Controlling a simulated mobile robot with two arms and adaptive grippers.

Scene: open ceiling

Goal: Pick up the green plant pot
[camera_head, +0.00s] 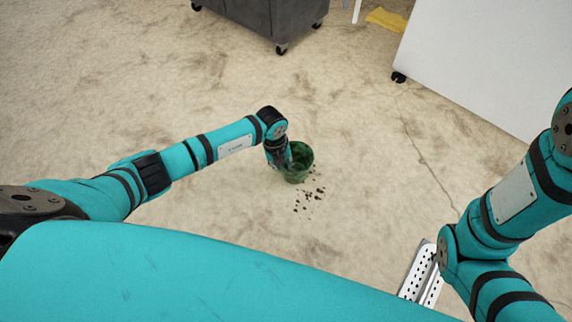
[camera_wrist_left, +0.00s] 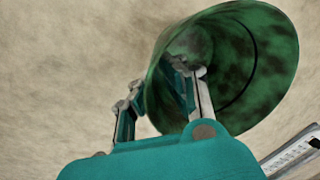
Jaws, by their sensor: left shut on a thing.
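The green plant pot (camera_head: 301,165) is at the middle of the head view, above or on the floor; its exact height is hard to tell. My left gripper (camera_head: 283,160) is at the pot's left side, shut on its wall. In the left wrist view the pot (camera_wrist_left: 262,62) shows its open mouth and dark inside. There the left gripper (camera_wrist_left: 158,100) has one finger inside the pot and one outside, with the wall between them. My right arm comes in at the right of the head view; its gripper is not visible.
Dark crumbs (camera_head: 310,196) lie scattered on the floor just below the pot. A grey wheeled cabinet (camera_head: 262,18) stands at the top, a white panel on a caster (camera_head: 475,65) at the upper right, and a yellow cloth (camera_head: 387,19) between them. The floor around the pot is otherwise clear.

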